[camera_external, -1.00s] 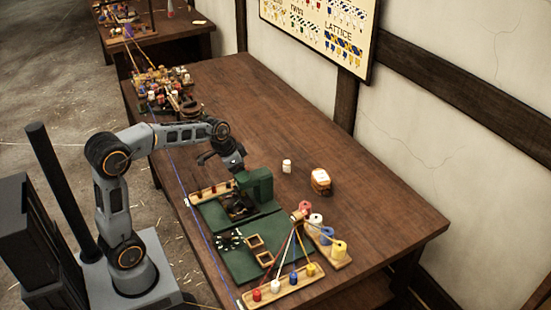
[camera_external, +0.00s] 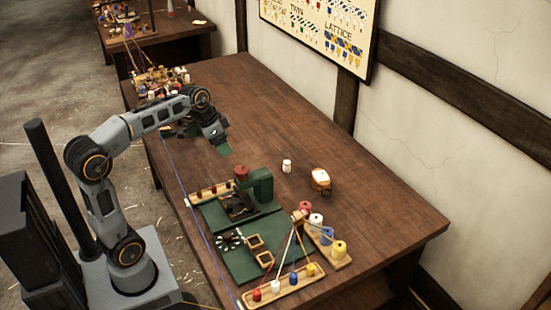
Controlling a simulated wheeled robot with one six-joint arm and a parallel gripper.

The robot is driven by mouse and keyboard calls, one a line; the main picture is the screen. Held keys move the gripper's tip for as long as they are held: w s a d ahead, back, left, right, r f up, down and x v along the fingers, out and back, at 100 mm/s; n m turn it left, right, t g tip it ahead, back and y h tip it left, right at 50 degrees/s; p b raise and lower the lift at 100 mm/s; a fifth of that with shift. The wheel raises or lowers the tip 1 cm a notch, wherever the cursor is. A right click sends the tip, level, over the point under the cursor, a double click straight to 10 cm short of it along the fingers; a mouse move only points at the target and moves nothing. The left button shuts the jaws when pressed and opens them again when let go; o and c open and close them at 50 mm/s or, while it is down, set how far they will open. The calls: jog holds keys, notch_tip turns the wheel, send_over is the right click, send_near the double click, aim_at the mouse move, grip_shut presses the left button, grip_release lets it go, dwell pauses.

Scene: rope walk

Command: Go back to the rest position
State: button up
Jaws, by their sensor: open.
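My gripper (camera_external: 222,148) hangs at the end of my raised arm, above the table (camera_external: 350,215) and behind the green machine. It is open and I see nothing held in it, though its fingertips are small in this view. The green machine (camera_external: 262,185) stands on a green mat (camera_external: 225,257), apart from my gripper. A red round piece (camera_external: 241,172) sits beside the machine at its left, below and in front of my gripper.
A wooden rack (camera_external: 325,253) of coloured spools and a bobbin tray (camera_external: 283,288) stand at the near end. Cluttered parts (camera_external: 160,80) lie at the far end. The table's middle right is clear.

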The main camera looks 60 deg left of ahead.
jog(key=shift+s+a+r, duration=0.1)
jog(key=shift+s+r, duration=0.15)
jog(key=shift+r, duration=0.3)
jog(key=s+d+f+n+p, duration=0.1)
jog(key=s+d+f+p, duration=0.2)
jog(key=s, duration=0.4)
jog(key=s+d+f+n+y+p, duration=0.1)
jog(key=s+d+f+p, duration=0.3)
jog(key=s+d+f, duration=0.1)
jog(key=shift+s+d+n+g, duration=0.3)
jog(key=shift+s+d, duration=0.5)
jog(key=shift+s, duration=0.1)
